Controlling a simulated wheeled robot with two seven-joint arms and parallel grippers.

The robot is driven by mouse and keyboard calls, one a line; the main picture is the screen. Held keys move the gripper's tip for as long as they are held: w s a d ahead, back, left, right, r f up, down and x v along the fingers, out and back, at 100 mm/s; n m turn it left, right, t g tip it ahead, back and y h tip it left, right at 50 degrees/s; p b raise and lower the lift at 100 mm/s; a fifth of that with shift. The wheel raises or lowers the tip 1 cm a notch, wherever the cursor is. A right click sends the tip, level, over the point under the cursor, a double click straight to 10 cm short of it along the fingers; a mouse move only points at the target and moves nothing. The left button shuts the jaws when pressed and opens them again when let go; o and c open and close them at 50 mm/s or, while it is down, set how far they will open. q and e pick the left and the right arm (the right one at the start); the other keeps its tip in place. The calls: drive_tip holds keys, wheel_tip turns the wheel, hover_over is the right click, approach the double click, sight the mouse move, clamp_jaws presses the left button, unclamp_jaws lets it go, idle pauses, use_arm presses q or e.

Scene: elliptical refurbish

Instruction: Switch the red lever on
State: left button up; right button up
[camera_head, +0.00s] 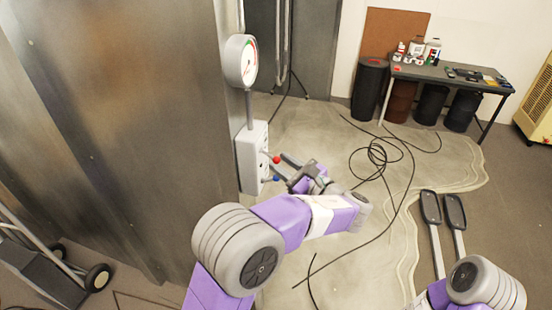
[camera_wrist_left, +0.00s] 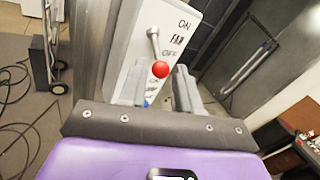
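The red lever (camera_head: 277,159) is on the side of a white control box (camera_head: 250,158). In the left wrist view, the red ball (camera_wrist_left: 160,69) hangs from a grey stem beside the words ON, FAN and OFF, with its ball end toward the OFF side. A blue-tipped lever (camera_head: 277,178) is below it. My left gripper (camera_head: 281,165) is open at the box, its two fingertips (camera_wrist_left: 157,85) apart on either side of the red ball's line; I cannot tell if they touch it.
A round gauge (camera_head: 241,62) stands above the box, beside a large metal wall (camera_head: 120,120). Black cables (camera_head: 375,155) lie on the floor. A table (camera_head: 440,75) with cans and dark bins is at the back right. A cart (camera_head: 55,265) is at the left.

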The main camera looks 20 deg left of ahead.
sight(269, 156)
use_arm(q)
drive_tip(key=shift+x, duration=1.4)
clamp_jaws()
